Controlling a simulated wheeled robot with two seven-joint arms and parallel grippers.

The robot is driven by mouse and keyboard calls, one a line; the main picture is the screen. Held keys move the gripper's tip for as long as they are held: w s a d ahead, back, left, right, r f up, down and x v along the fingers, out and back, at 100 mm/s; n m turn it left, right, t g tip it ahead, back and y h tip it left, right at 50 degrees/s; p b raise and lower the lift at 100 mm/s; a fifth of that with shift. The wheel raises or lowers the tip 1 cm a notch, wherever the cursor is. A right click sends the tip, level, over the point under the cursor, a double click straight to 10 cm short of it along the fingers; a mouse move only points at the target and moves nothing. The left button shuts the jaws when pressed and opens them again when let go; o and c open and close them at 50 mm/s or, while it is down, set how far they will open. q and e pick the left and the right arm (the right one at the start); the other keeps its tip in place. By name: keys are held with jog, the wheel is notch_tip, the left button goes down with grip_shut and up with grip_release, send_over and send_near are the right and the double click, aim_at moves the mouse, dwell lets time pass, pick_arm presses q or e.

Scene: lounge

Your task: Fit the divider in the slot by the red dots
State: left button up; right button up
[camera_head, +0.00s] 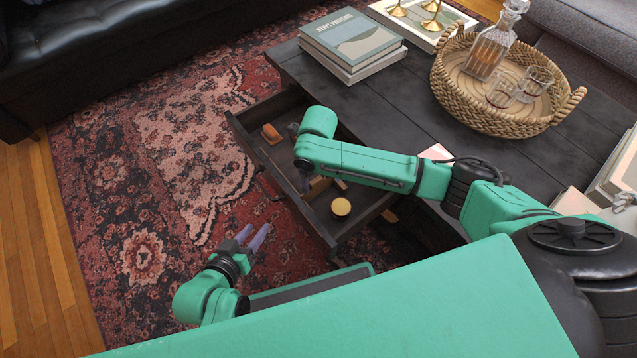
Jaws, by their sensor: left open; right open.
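The open drawer (245,140) sticks out of the dark coffee table. A thin light-brown piece (318,187), perhaps the divider, shows in it, partly hidden by my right arm. I cannot make out the slot or any red dots. My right gripper (304,183) points down over the middle of the drawer, beside that piece; its fingers are small and partly hidden, and it holds nothing that I can see. My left gripper (252,238) is open and empty over the rug, in front of the drawer and apart from it.
An orange-brown object (271,133) and a round yellow-topped tin (341,207) are in the drawer. The coffee table (390,110) bears books (350,42) and a wicker tray (450,95) with a decanter and glasses. The patterned rug (140,200) is clear at left.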

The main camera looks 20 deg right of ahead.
aim_at(318, 181)
jog(key=shift+s+d+f, duration=0.15)
jog(key=shift+s+f, duration=0.35)
jog(key=shift+f, duration=0.3)
jog(key=c, duration=0.9)
jog(key=shift+r, duration=0.2)
jog(key=shift+c, duration=0.3)
jog(key=shift+r+p, duration=0.15)
jog(key=shift+p, duration=0.3)
grip_shut()
jog(key=shift+w+r+p, duration=0.15)
jog(key=shift+r+p, duration=0.15)
jog(key=shift+p, duration=0.25)
jog(key=shift+r+p, duration=0.3)
jog(key=shift+p, duration=0.1)
jog(key=shift+w+r+p, duration=0.1)
jog(key=shift+r+p, duration=1.15)
jog(key=shift+w+r+p, duration=0.1)
jog(key=shift+r+p, duration=1)
jog(key=shift+p, duration=0.15)
pick_arm(q)
jog(key=s+a+r+g+y, duration=0.1)
jog(key=s+a+g+y, duration=0.1)
jog(key=a, duration=0.4)
jog(key=s+a+r+g+y, duration=0.2)
jog(key=s+a+g+y, duration=0.1)
jog(key=a+g, duration=0.2)
jog(key=shift+a+r+n+g, duration=0.25)
jog(key=shift+a+n+g, duration=0.05)
jog(key=shift+a, duration=0.5)
jog(key=shift+s, duration=0.1)
